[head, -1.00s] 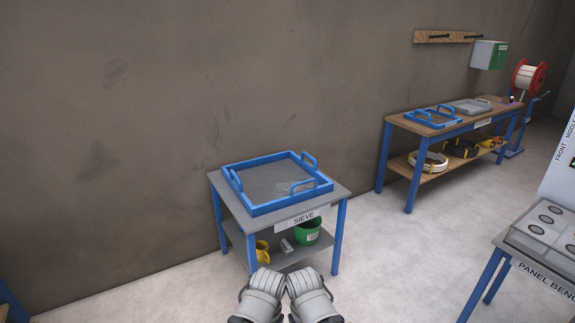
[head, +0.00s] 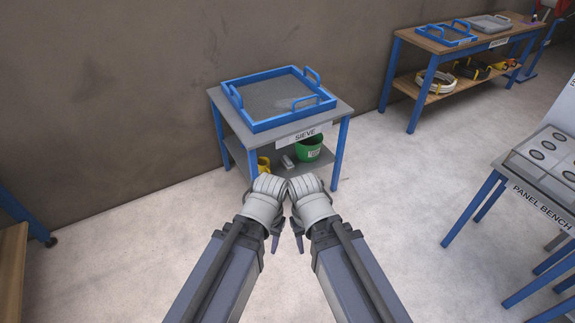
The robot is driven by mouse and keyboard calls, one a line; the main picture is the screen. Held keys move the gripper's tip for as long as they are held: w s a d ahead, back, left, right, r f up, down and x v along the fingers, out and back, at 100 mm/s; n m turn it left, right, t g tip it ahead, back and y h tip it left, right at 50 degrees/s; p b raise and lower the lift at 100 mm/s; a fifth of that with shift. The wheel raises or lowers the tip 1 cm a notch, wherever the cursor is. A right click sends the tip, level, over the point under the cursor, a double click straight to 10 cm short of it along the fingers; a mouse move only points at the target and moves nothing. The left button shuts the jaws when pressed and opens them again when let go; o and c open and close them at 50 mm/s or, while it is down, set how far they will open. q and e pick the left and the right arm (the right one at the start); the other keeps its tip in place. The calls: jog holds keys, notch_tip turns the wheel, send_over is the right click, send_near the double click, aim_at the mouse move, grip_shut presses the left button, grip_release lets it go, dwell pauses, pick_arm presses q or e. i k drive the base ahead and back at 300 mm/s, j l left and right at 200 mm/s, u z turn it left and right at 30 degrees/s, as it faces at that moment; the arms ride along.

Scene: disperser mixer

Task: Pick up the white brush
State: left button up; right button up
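A small white object (head: 288,161), which looks like the white brush, lies on the lower shelf of the sieve table, between a yellow container (head: 263,165) and a green bucket (head: 309,148). It is too small to make out bristles. My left gripper (head: 275,241) and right gripper (head: 299,242) hang side by side in front of the table, pointing down, well apart from the white object. Only parts of their dark fingers show below the wrists, so their opening is hidden.
The sieve table (head: 340,112) has a blue-framed sieve (head: 262,127) on top, above the lower shelf. A panel bench (head: 541,188) stands at right and a wooden-topped workbench (head: 408,36) at the back right. A wooden table edge (head: 12,260) is at left. The floor between is clear.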

aim_at(286, 163)
jog(key=i+l+u, duration=0.45)
jog(key=i+l, duration=0.2)
jog(key=i, duration=0.35)
jog(key=i+l+u, duration=0.5)
jog(key=i+l, duration=0.35)
jog(key=l, duration=0.1)
